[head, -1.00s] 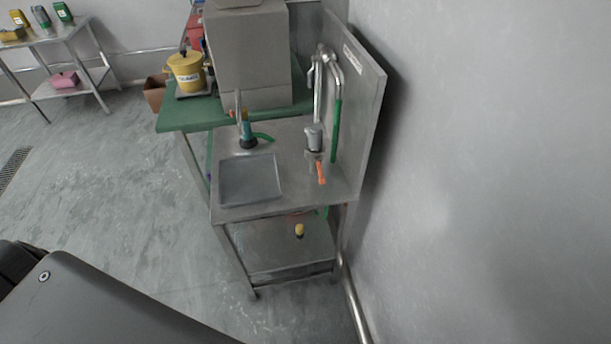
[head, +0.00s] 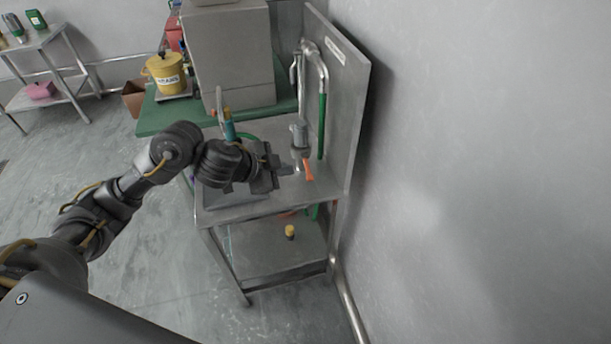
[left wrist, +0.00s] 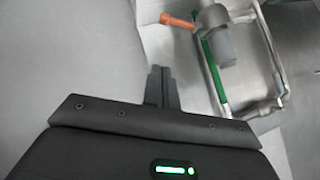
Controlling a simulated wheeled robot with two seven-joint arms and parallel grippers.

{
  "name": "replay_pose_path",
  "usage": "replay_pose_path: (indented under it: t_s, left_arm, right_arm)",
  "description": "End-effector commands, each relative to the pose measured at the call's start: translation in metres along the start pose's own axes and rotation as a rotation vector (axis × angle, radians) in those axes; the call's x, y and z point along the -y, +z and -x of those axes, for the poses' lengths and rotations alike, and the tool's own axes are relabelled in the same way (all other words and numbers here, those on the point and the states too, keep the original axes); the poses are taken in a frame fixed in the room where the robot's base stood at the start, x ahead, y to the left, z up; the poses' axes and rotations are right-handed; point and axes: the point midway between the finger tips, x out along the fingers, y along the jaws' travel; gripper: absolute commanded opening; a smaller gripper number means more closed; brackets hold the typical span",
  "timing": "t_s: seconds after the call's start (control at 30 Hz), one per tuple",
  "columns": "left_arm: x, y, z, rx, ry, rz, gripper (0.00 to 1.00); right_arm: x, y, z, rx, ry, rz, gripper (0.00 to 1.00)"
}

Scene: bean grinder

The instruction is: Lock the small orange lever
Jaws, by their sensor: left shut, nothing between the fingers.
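The small orange lever (head: 308,170) sticks out from the lower end of a metal fitting (head: 299,141) on the steel sink unit, in the head view. It also shows in the left wrist view (left wrist: 177,20), at the top, left of the fitting's grey cylinder. My left gripper (head: 286,168) is over the sink unit, just left of the orange lever and apart from it. Its fingers (left wrist: 161,84) are together and empty in the left wrist view. My left forearm and gripper hide much of the basin. My right gripper is not in view.
A bent steel pipe and green hose (head: 321,125) stand behind the fitting, against an upright steel panel (head: 348,95). A grey machine (head: 228,60) and a yellow pot (head: 166,73) stand on the green table (head: 160,120). The wall is close on the right.

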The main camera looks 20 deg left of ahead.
Motion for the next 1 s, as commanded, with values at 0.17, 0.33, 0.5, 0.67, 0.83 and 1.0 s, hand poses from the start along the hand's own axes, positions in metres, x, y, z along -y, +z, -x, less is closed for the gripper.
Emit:
replay_pose_path:
  t_s: [0.17,0.33,0.5,0.67,0.83,1.0]
  left_arm:
    - [0.002,0.000,0.003,0.006,-0.002,-0.013,0.00]
    - [0.001,0.000,-0.009,0.004,0.000,-0.009,0.00]
    - [0.000,0.001,-0.040,0.003,0.001,-0.007,0.00]
    - [0.000,0.001,-0.075,0.004,0.001,-0.007,0.00]
    - [0.001,0.007,-0.104,0.008,0.001,-0.007,0.00]
    - [0.002,0.022,-0.118,0.006,0.000,-0.008,0.00]
  right_arm:
    - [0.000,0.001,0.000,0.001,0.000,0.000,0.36]
    - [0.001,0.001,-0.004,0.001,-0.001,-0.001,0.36]
    - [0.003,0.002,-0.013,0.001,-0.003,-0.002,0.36]
    - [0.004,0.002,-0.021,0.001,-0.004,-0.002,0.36]
    - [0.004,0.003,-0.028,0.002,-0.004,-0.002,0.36]
    - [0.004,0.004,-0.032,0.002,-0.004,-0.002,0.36]
